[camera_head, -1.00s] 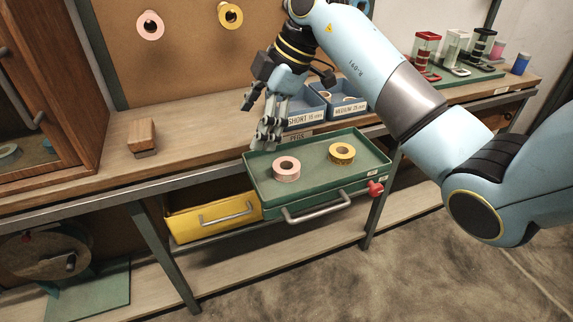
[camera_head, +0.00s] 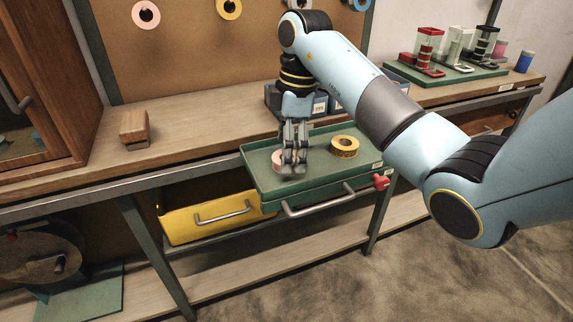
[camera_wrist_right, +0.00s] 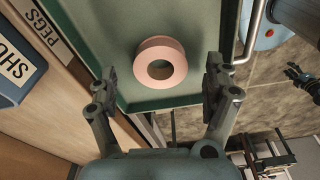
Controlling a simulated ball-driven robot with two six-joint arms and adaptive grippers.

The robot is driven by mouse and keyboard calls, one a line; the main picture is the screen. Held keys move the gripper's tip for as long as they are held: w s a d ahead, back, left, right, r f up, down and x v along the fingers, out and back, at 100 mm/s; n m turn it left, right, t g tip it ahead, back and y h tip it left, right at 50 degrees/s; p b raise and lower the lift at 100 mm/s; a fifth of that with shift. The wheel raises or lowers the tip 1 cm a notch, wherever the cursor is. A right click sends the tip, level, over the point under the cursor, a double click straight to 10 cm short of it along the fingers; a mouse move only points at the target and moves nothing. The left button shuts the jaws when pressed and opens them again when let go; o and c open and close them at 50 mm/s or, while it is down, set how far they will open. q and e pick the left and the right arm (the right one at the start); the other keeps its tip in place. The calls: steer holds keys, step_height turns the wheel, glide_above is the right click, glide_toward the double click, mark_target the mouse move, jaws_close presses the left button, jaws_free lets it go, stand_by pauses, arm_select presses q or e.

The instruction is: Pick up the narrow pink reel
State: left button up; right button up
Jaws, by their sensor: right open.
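The narrow pink reel (camera_head: 277,160) lies flat in the green tray (camera_head: 262,184), partly hidden by my right gripper (camera_head: 294,168) in the head view. In the right wrist view the whole pink reel (camera_wrist_right: 178,56) shows, with its hole facing up. My right gripper (camera_wrist_right: 162,84) is open and empty, its two fingers spread to either side of the reel in the picture; I see no contact. A small dark shape at the right of the wrist view looks like my left gripper (camera_wrist_right: 302,78), too small to read.
A yellow reel (camera_head: 344,147) lies in the tray to the right. Blue bins (camera_head: 320,103) stand behind my right gripper. A yellow drawer (camera_head: 180,223) is below left, a wooden block (camera_head: 134,127) on the bench. Pink and yellow reels hang on the board.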

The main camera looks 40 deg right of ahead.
steer(key=shift+a+f, duration=0.1)
steer(key=shift+f, duration=0.55)
steer(key=c, duration=1.1)
steer(key=shift+r, duration=0.1)
steer(key=shift+r, duration=0.6)
step_height(320, 180, up, 3)
steer(key=shift+w+f+p, duration=0.1)
steer(key=shift+f+p, duration=0.1)
steer(key=shift+p, duration=0.15)
steer(key=s+d+r, duration=0.2)
steer(key=d, duration=0.1)
steer(key=s+d+r+p, duration=0.1)
steer(key=s+d+r, duration=0.1)
steer(key=s+d, duration=0.1)
steer(key=s+d+r, duration=0.2)
steer(key=d+r, duration=0.1)
steer(key=shift+s+p, duration=0.3)
